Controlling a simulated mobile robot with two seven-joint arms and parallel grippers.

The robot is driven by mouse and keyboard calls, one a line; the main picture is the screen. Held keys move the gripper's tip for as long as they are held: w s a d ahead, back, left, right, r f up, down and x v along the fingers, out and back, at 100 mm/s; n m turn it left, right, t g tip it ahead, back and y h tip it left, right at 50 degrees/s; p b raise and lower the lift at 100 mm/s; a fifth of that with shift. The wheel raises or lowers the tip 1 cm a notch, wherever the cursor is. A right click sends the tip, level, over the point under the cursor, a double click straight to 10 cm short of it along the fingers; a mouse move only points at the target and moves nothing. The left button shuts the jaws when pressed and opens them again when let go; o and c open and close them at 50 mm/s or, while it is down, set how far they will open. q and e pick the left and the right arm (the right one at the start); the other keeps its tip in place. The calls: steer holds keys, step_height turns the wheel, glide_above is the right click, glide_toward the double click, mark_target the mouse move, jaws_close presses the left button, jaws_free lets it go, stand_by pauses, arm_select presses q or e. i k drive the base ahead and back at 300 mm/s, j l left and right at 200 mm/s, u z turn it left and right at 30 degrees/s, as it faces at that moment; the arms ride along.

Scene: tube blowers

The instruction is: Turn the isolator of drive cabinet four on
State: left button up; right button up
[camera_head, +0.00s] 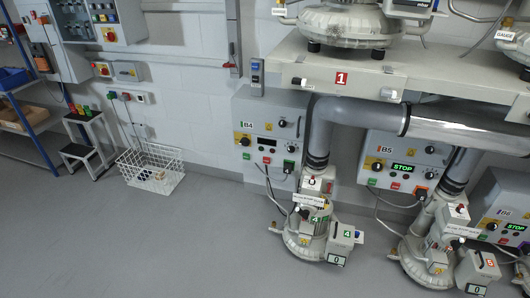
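The grey drive cabinet labelled B4 (260,122) is on the wall in the middle of the view. Neither of my grippers is in view.
Blower 4 (314,232) stands on the floor below right, under a grey pipe (322,130). Cabinet B5 (403,160), its display reading STOP, is to the right. A wire basket (150,168) and step stool (86,145) are left. The foreground floor is clear.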

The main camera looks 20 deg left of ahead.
mark_target(244, 141)
steer(key=i+j, duration=0.2)
steer(key=j, duration=0.2)
steer(key=i+j, duration=0.2)
steer(key=j, duration=0.15)
steer(key=i+j, duration=0.2)
steer(key=j, duration=0.2)
steer(key=i+j, duration=0.45)
steer(key=j, duration=0.3)
steer(key=i+j, duration=0.2)
steer(key=j, duration=0.15)
